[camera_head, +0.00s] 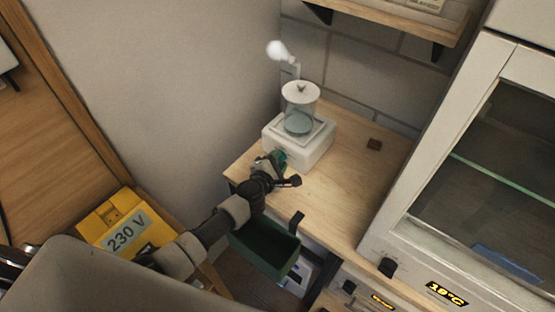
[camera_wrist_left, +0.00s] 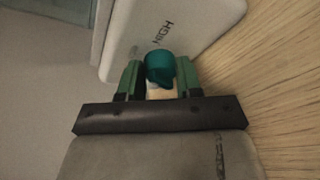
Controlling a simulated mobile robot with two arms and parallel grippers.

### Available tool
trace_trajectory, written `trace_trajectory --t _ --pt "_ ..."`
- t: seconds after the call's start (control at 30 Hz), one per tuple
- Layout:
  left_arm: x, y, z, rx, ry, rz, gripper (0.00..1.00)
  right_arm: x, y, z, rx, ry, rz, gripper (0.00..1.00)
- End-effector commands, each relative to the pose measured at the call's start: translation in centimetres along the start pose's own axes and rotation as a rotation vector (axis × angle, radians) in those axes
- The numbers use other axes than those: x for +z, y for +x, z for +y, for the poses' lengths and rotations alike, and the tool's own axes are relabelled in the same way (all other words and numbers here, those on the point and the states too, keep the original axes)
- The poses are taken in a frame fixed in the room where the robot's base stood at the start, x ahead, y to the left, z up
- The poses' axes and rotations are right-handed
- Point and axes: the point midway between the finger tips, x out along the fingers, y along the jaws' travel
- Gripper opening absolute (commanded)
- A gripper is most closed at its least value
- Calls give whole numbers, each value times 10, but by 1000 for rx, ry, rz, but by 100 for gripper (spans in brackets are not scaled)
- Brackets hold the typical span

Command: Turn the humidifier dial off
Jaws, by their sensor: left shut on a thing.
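The humidifier (camera_head: 297,146) is a white box with a clear tank and white lid, standing on the wooden bench near the wall. White mist shows at its spout. In the left wrist view its white front face (camera_wrist_left: 190,30) carries the word HIGH. The teal dial (camera_wrist_left: 160,68) sits on that face, between the green fingers of my left gripper (camera_wrist_left: 158,80). My left gripper (camera_head: 272,162) is shut on the dial, at the front of the humidifier. The dial's pointer position cannot be made out. My right gripper is not in view.
A glass-doored cabinet (camera_head: 480,160) stands right, a shelf (camera_head: 390,14) is above, and a yellow 230 V box (camera_head: 118,222) is left.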

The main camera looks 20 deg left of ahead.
Motion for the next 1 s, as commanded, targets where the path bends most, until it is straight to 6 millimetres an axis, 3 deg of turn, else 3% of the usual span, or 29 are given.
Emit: trace_trajectory --t 0.5,1.0 --pt "1 -1 5 -123 -385 -18 11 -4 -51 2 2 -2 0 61" --pt "-3 0 4 -263 -840 -46 11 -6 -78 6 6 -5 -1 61"
